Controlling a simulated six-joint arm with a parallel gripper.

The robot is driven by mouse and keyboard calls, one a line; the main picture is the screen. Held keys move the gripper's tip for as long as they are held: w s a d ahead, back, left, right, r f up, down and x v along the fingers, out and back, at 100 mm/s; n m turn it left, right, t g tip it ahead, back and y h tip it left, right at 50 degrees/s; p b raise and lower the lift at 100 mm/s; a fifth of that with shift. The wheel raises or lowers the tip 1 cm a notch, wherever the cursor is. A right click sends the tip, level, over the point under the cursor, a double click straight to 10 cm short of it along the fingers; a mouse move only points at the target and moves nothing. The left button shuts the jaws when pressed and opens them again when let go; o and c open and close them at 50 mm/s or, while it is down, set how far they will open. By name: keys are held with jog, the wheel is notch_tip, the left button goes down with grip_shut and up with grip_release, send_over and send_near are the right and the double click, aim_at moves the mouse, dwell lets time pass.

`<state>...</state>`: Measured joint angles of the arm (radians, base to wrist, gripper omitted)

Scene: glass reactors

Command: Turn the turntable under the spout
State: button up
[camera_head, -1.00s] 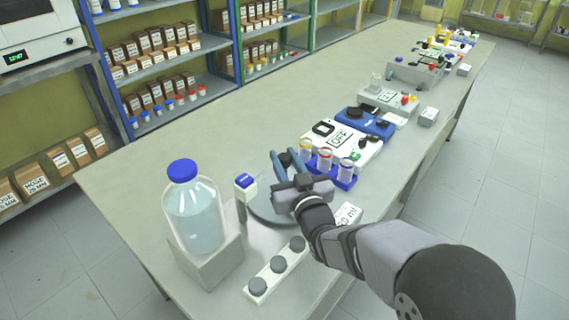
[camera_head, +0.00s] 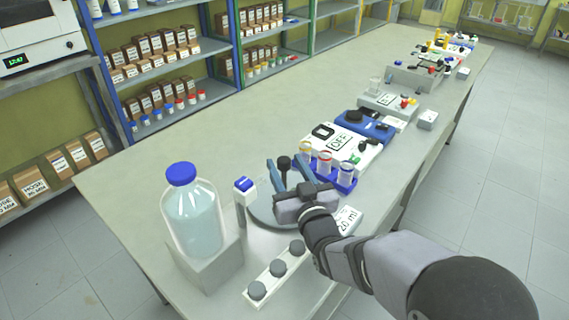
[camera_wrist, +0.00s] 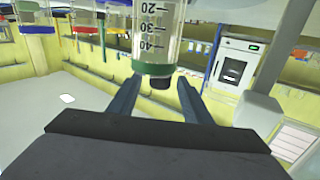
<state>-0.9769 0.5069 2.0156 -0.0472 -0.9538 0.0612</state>
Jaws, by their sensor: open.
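The turntable (camera_head: 262,212) is a flat grey disc on the bench, partly hidden by my gripper. My gripper (camera_head: 287,174) is open over its far right part, with its two blue-grey fingers spread. A dark round knob on a short post (camera_head: 284,163) shows between the fingertips; I see no contact. A white post with a blue top (camera_head: 245,187) stands at the disc's left edge; I cannot make out the spout for certain. In the wrist view, the fingers (camera_wrist: 160,98) stand apart on either side of a dark knob (camera_wrist: 160,82), by a graduated clear vessel with a green ring (camera_wrist: 155,40).
A blue-capped bottle (camera_head: 192,218) stands on a grey block at left. A white strip with grey knobs (camera_head: 276,270) lies in front. A blue rack of capped tubes (camera_head: 344,180) is close to the right of my gripper. A "20 ml" label block (camera_head: 346,220) is beside my wrist.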

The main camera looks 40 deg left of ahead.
jog(key=shift+b+v, duration=0.5)
jog(key=shift+v, duration=2.2)
